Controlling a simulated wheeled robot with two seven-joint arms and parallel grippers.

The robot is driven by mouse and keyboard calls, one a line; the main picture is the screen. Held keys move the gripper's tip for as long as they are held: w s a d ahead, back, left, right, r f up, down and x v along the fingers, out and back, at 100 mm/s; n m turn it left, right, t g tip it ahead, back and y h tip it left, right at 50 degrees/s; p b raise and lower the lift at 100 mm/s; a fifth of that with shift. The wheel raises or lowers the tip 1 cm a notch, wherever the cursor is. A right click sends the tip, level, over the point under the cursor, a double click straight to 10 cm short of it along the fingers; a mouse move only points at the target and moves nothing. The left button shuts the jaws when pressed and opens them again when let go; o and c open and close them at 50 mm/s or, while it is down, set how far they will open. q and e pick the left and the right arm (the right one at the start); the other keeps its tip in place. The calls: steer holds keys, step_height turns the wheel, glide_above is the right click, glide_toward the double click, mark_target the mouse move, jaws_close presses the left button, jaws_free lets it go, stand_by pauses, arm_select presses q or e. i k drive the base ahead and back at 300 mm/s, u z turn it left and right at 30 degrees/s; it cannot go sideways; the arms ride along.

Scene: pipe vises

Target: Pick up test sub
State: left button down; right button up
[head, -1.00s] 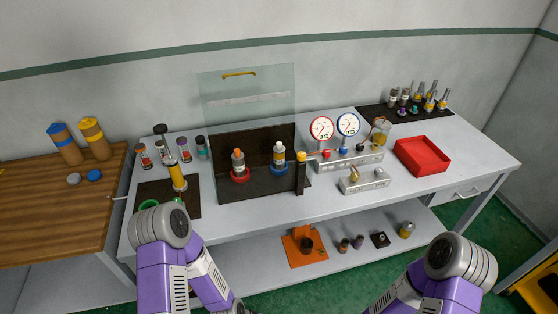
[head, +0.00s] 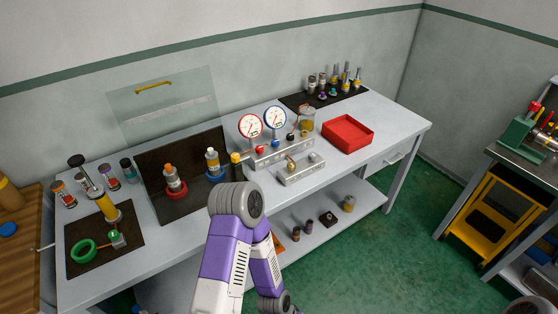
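I cannot tell for certain which piece is the test sub. Several small upright metal fittings (head: 345,77) stand on a black mat at the back right of the bench. Small dark pieces (head: 308,226) sit on the lower shelf. Neither of my grippers is in view; a purple and white arm link of mine rises at the bottom centre, hiding part of the bench front.
The grey bench (head: 388,120) carries a clear shield (head: 165,105), two dial gauges (head: 250,126) on metal blocks, a red tray (head: 347,133), and a dark mat (head: 85,252) with a yellow cylinder. A yellow cart (head: 490,215) and vise table stand right; green floor lies between.

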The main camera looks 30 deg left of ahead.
mark_target(214, 166)
steer(key=z, duration=0.75)
steer(key=i, duration=1.25)
steer(key=u, duration=2.45)
